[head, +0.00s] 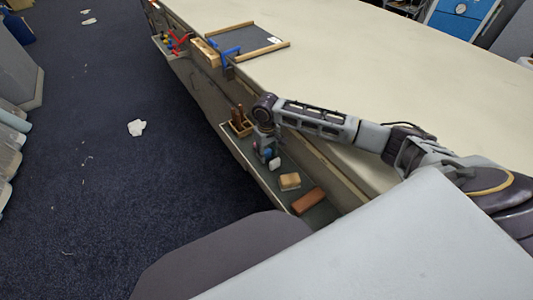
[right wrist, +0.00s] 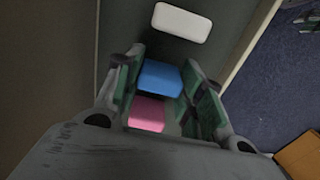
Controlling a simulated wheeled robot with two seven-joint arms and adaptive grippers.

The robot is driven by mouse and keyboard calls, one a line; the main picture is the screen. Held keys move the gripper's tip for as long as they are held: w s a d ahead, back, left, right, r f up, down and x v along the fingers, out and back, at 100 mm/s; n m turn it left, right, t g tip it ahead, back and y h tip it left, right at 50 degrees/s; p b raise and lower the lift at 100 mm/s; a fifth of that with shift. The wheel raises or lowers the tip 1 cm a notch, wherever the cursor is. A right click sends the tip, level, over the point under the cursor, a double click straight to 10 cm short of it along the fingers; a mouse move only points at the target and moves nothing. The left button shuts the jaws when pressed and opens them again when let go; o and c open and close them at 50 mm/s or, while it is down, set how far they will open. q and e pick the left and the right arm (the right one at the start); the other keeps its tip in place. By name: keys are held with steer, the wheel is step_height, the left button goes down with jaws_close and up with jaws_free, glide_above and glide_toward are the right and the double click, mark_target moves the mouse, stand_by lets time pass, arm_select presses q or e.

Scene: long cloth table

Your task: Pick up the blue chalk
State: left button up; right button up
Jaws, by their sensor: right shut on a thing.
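The blue chalk (right wrist: 160,78) is a rounded block between the two fingers of my right gripper (right wrist: 168,88) in the right wrist view. The fingers are shut on it, one pad at each side. A pink chalk (right wrist: 147,114) shows just below the blue one in that view; whether a finger touches it is unclear. A white chalk (right wrist: 182,22) lies apart, beyond the fingertips. In the head view my right gripper (head: 268,150) points down at the ledge along the table's side, with a small blue patch at its tips. My left gripper is out of view.
The narrow ledge (head: 252,155) also holds a wooden box with brown items (head: 240,124), a tan block (head: 290,181) and a reddish-brown block (head: 308,201). The pale tabletop (head: 340,60) carries a wood-framed dark board (head: 247,38). Dark carpet (head: 90,200) lies left.

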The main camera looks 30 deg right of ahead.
mark_target(266, 151)
steer(key=shift+r, duration=0.15)
steer(key=shift+r, duration=0.6)
step_height(266, 151, up, 7)
steer(key=shift+f+p, duration=0.1)
steer(key=shift+p, duration=0.7)
steer(key=shift+r, duration=0.85)
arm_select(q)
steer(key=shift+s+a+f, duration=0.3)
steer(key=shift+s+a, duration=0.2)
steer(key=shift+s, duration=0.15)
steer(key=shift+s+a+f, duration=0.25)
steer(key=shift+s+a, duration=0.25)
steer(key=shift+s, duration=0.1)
